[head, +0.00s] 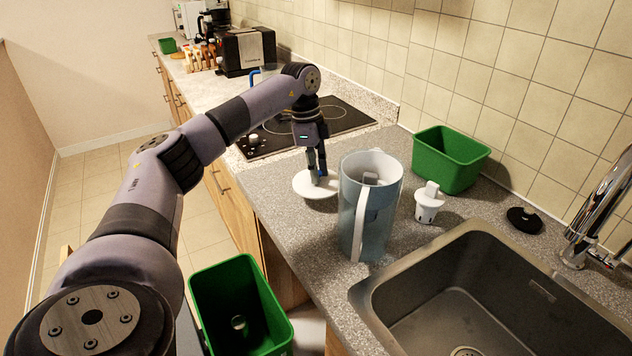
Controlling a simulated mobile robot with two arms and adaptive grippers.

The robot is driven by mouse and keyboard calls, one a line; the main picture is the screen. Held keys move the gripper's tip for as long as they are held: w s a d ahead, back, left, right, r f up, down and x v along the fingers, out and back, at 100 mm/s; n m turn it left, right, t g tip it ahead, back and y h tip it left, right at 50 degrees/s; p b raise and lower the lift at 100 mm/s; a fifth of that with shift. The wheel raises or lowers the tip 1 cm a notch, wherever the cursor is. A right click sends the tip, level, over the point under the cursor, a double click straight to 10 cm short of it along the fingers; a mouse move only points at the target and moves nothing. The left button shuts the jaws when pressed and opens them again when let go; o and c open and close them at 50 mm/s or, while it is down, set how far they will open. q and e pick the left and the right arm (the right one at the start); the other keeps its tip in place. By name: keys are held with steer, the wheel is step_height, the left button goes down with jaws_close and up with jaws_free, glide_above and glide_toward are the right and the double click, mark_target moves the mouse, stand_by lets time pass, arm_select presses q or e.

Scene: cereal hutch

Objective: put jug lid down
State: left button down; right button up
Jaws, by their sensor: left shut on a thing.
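The jug lid (309,187) is a white disc at the counter's front edge, left of the jug. My left gripper (317,177) points down over it and is shut on it. I cannot tell whether the lid touches the counter. The jug (376,222) is a tall blue-grey clear pitcher with a white handle, standing upright without a lid on its top. A white filter cartridge (430,204) stands to the right of the jug. My right gripper is not in view.
A green bin (451,158) stands by the wall, and a dark sink (470,290) lies to the right. A black round stopper (524,220) is near the tap (600,205). A hob (345,118) and toaster (249,52) are farther back. Another green bin (283,332) is below the counter.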

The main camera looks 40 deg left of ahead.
mark_target(309, 180)
arm_select(q)
steer(key=shift+f, duration=1.85)
steer(key=c, duration=1.5)
jaws_free()
steer(key=shift+f, duration=0.1)
steer(key=shift+o, duration=0.2)
steer(key=shift+r, duration=0.25)
step_height(309, 180, up, 12)
steer(key=a, duration=0.1)
steer(key=shift+s+a+f+b, duration=0.15)
steer(key=shift+s+a+b, duration=0.15)
steer(key=shift+s, duration=0.1)
